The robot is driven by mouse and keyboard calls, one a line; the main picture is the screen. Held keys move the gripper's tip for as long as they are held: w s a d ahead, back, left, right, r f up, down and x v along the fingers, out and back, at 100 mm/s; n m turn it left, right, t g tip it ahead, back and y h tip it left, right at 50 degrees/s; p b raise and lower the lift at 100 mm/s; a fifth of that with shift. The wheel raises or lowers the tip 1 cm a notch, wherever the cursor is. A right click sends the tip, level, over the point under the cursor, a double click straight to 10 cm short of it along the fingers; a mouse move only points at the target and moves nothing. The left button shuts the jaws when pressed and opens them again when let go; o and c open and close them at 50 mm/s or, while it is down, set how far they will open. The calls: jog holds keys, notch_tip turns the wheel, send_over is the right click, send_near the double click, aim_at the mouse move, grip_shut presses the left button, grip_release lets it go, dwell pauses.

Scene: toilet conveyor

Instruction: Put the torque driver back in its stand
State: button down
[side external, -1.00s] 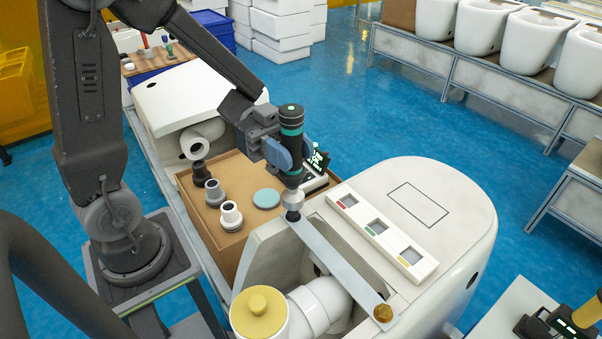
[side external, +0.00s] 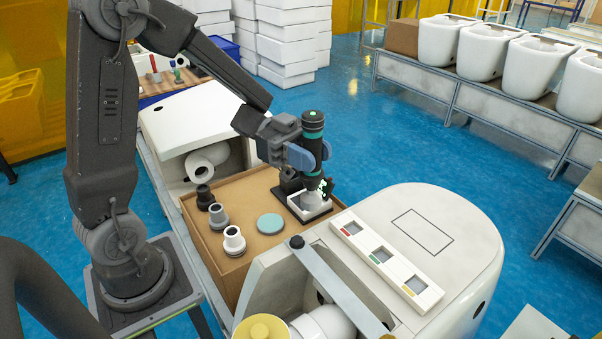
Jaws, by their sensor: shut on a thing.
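The torque driver (side external: 313,122) is a black cylinder with teal bands. It stands upright in my gripper (side external: 311,155), whose blue fingers are shut around its body. The driver's lower end is over the stand (side external: 327,208), a black base with a white-rimmed tray and a dark upright at its back left. The driver's grey tip shows within the tray's outline. I cannot tell whether it touches the stand's bottom, because the fingers and upright hide part of the join.
The stand is on a brown tray (side external: 258,240) with a teal disc (side external: 270,224) and several collared fittings (side external: 234,240) left of it. A white toilet (side external: 455,225) is in front, bearing a metal bar (side external: 335,280) and a white three-window panel (side external: 386,257).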

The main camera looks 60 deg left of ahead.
jog(key=w+a+f+n+t+y, duration=0.2)
jog(key=w+a+f+n+t, duration=0.15)
jog(key=w+a, duration=0.3)
jog(key=w+a+f+n+t+y, duration=0.1)
jog(key=w+a+f+n+t, duration=0.1)
jog(key=w+a+t, duration=0.35)
jog(key=w+a+f+n+t+y, duration=0.1)
jog(key=w+a+f+n+y, duration=0.1)
jog(key=a, duration=0.8)
jog(key=w+a+f+n+t+y, duration=0.2)
jog(key=a+f, duration=0.4)
jog(key=a, duration=0.5)
jog(key=w+n+y, duration=0.1)
jog(key=y, duration=0.1)
jog(key=shift+a+f+y, duration=0.25)
jog(key=shift+f+y, duration=0.15)
jog(key=shift+f, duration=0.1)
jog(key=shift+f, duration=1.95)
jog(key=shift+f, duration=0.25)
notch_tip(320, 180, down, 8)
jog(key=shift+r, duration=0.15)
